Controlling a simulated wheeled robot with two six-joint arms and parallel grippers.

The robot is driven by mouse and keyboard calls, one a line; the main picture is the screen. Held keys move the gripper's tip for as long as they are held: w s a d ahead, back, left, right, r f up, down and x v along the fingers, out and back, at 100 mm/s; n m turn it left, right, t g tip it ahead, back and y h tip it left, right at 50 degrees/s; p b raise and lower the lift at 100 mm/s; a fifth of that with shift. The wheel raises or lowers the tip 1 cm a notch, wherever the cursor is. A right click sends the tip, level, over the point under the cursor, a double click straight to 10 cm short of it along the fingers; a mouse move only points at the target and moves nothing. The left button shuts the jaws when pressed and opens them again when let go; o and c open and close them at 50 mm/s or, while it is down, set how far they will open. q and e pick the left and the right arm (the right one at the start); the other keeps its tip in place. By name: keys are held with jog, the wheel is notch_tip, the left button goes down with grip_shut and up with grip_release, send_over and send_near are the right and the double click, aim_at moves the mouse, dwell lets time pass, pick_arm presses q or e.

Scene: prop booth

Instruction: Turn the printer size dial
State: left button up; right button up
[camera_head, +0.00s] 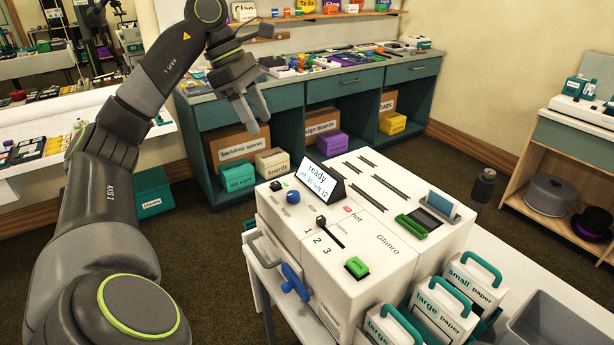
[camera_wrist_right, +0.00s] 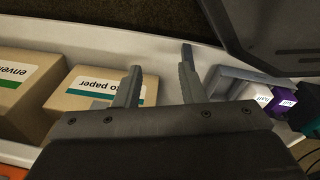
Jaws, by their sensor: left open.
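The white printer (camera_head: 380,250) stands on a white table in the middle of the head view. On its top left are a blue round knob (camera_head: 292,197) and a smaller dark knob (camera_head: 275,186); their small labels are too blurred to tell which is the size dial. A tilted display (camera_head: 322,184) reads "ready". My left gripper (camera_head: 253,112) is open and empty, in the air above and behind the printer's left end, clear of the knobs. My right gripper (camera_wrist_right: 157,84) shows only in its wrist view, fingers apart with nothing between them.
The printer also has a slider (camera_head: 321,222) marked 1 2 3, a green button (camera_head: 357,267) and a blue handle (camera_head: 294,282). Paper packs (camera_head: 443,305) and a grey bin (camera_head: 560,325) are at right. Boxes (camera_wrist_right: 95,90) lie near my right gripper.

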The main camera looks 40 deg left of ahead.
pick_arm(q)
jog(key=b, duration=0.5)
send_near(292, 193)
jog(key=x, duration=0.3)
jog(key=shift+s, duration=0.15)
jog(key=x, duration=0.4)
jog(key=shift+p, duration=0.3)
jog(key=shift+w+d+f, duration=0.2)
jog(key=shift+d+f, duration=0.1)
jog(key=shift+f, duration=0.3)
pick_arm(e)
jog(key=shift+s+f, duration=0.45)
jog(key=shift+f, duration=0.3)
jog(key=shift+s+f, duration=0.45)
jog(key=shift+f, duration=0.35)
jog(key=shift+s+f, duration=0.45)
jog(key=shift+f, duration=0.3)
pick_arm(q)
jog(key=shift+c, duration=0.5)
jog(key=c, duration=0.9)
pick_arm(e)
jog(key=shift+f, duration=0.1)
